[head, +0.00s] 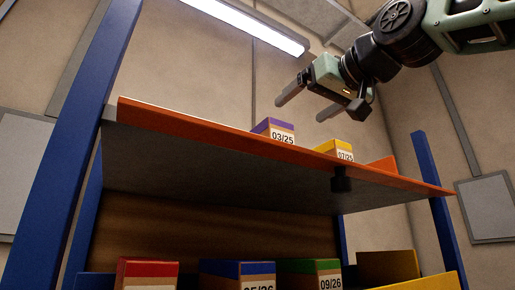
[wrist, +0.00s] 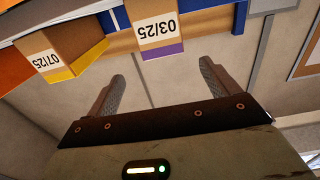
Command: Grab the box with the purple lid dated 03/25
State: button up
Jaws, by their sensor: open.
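The box with the purple lid (head: 273,125) stands on the upper shelf, its label reading 03/25. Its lower part is hidden by the shelf's orange front edge. In the wrist view the same purple-lidded box (wrist: 160,32) appears upside down at the top, beyond my fingertips and roughly between their lines. My gripper (head: 300,105) is open and empty, above the shelf. Its two fingers also show in the wrist view (wrist: 160,70), apart from each other with nothing between them.
A yellow-lidded box (head: 335,149) labelled 07/25 stands to the right on the same shelf (head: 230,137), with an orange item (head: 383,165) beyond it. The lower shelf holds red (head: 148,270), blue (head: 237,268) and green (head: 309,266) lidded boxes. Blue posts (head: 437,200) frame the rack.

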aim_at(283, 122)
jog(key=p+x, duration=0.3)
jog(key=x, duration=0.4)
jog(key=shift+w+a, duration=0.25)
jog(key=p+x, duration=0.4)
jog(key=shift+a+r, duration=0.15)
jog(key=shift+a, duration=0.1)
jog(key=shift+w+a+p, duration=0.25)
jog(key=shift+w+p, duration=0.1)
jog(key=shift+f, duration=0.2)
jog(key=c, duration=1.2)
